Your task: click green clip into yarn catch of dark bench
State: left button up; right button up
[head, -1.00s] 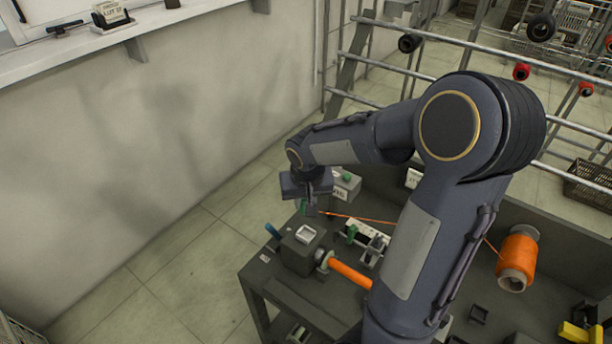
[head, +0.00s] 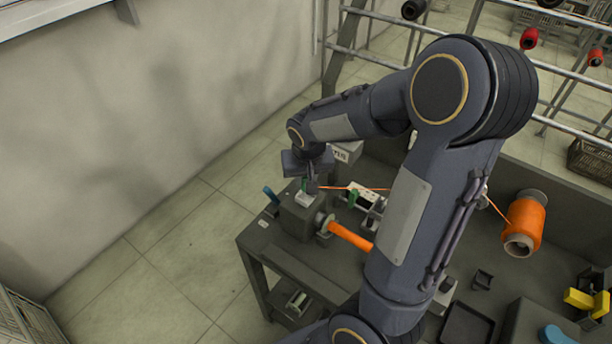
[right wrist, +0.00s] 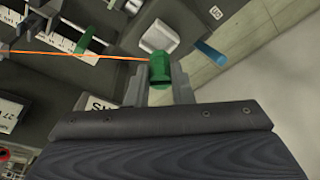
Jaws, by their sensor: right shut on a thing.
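My right gripper (head: 312,188) is shut on the green clip (right wrist: 159,70), which shows between its fingertips in the right wrist view. An orange yarn (right wrist: 85,55) runs from the clip off to the side. A pale, open square piece, seemingly the yarn catch (right wrist: 156,33), sits on the dark block of the dark bench (head: 275,252). In the head view the clip is above or beside this piece, partly hidden by my gripper; I cannot tell whether they touch. My left gripper is not in view.
An orange bobbin (head: 350,236) is beside the block, and a blue handle (head: 271,194) is on its other side. Another green piece (head: 353,198) stands nearby. Clear floor lies left of the bench.

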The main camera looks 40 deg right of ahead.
jog(key=shift+f, duration=0.2)
jog(key=shift+s+a+b+x, duration=0.1)
jog(key=shift+s+b+x, duration=0.1)
jog(key=shift+b+x, duration=0.7)
jog(key=shift+s+a+b+x, duration=0.1)
jog(key=shift+s+b+x, duration=0.05)
jog(key=shift+b+x, duration=0.8)
jog(key=shift+s, duration=0.1)
jog(key=o, duration=1)
jog(key=shift+a+r, duration=0.1)
jog(key=v, duration=0.7)
jog(key=shift+s+r, duration=0.1)
jog(key=shift+r, duration=0.25)
jog(key=shift+a, duration=0.1)
jog(key=s+a+n+t+y, duration=0.1)
jog(key=s+a, duration=0.3)
jog(key=s, duration=0.1)
jog(key=s+a+r+n+t+y, duration=0.1)
jog(key=s+a+y, duration=0.1)
jog(key=s+a, duration=0.2)
jog(key=s+a+r+n+t+y, duration=0.1)
jog(key=s+a+n+y, duration=0.1)
jog(key=s+a, duration=0.2)
jog(key=shift+s+a, duration=0.2)
jog(key=shift+s, duration=0.45)
jog(key=shift+s+a, duration=0.15)
jog(key=shift+s, duration=0.45)
